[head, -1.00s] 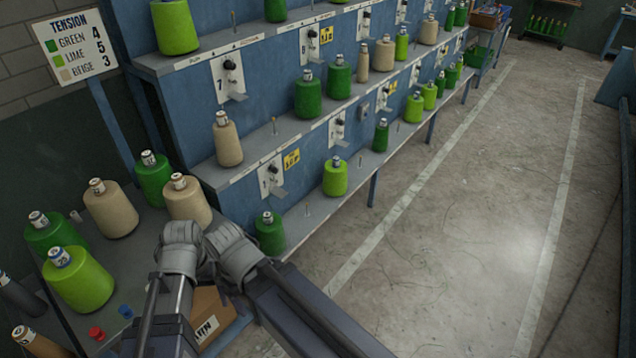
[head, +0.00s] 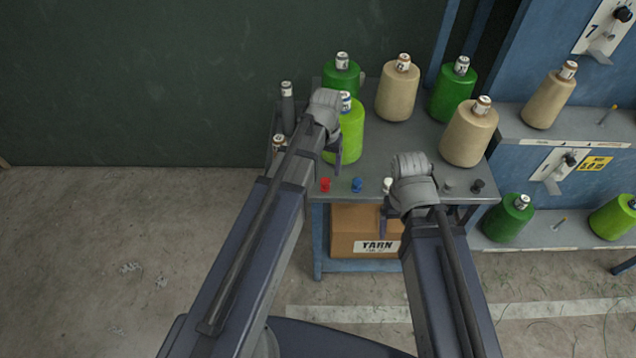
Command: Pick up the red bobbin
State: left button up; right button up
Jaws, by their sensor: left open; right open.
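The small red bobbin (head: 325,185) stands near the front edge of the grey side table (head: 347,198), at the left of a row of small bobbins. My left gripper (head: 336,152) is open and hangs above the table, just behind and slightly right of the red bobbin in the picture, apart from it. Its fingers are mostly hidden by its own wrist. My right gripper (head: 384,220) is open at the table's front edge, right of the red bobbin. Its wrist covers part of the row.
A blue bobbin (head: 357,185), a white bobbin (head: 388,185) and dark ones (head: 478,186) share the front edge. Large lime (head: 350,140), beige (head: 468,135) and green cones stand behind. A yarn carton (head: 352,232) sits below. The floor at left is clear.

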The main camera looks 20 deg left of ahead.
aim_at(325, 182)
pick_arm(q)
jog(key=shift+f+b, duration=3.9)
jog(key=shift+f, duration=0.05)
jog(key=shift+r, duration=0.1)
grip_shut()
